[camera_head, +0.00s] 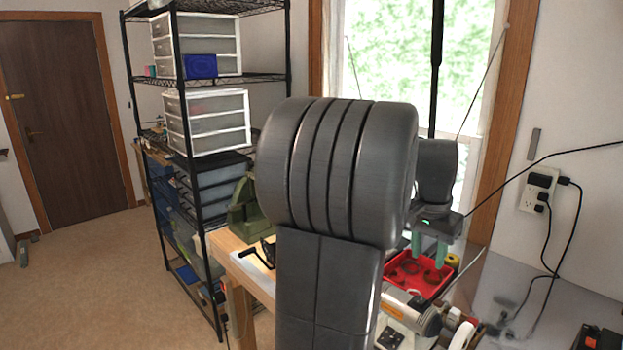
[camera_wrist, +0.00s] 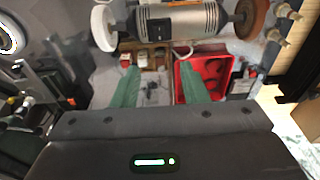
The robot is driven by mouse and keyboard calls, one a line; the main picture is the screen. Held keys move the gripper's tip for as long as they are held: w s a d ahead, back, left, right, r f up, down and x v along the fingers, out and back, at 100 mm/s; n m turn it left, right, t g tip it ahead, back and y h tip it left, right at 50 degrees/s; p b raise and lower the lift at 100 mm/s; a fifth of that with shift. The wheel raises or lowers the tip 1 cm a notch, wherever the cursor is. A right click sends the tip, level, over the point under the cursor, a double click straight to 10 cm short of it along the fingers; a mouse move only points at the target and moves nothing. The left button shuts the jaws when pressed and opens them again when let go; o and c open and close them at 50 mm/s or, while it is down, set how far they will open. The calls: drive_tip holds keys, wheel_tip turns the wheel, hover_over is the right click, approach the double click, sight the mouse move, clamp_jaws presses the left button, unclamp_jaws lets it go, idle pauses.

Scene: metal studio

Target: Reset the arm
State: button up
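My gripper (camera_head: 429,254) has two green fingers that point down above the workbench, near a red tray (camera_head: 405,272). In the wrist view my gripper (camera_wrist: 158,72) shows its fingers wide apart with nothing held between them. My dark arm links fill the middle of the head view and hide part of the bench and window. The gap between the fingers shows the bench top and small boxes beyond.
A bench grinder (camera_wrist: 180,27) lies across the top of the wrist view. The red tray (camera_wrist: 222,66) is by the right finger. A green vise (camera_head: 246,212) stands at the bench's left end. A wire shelf (camera_head: 204,200) stands left, with open floor (camera_head: 90,270) beyond.

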sight(422, 299)
drive_tip(key=f, duration=0.7)
drive_tip(key=w+d+f+p, duration=0.1)
drive_tip(key=f, duration=0.3)
drive_tip(key=shift+f, duration=0.25)
drive_tip(key=shift+r, duration=0.1)
drive_tip(key=shift+r, duration=0.1)
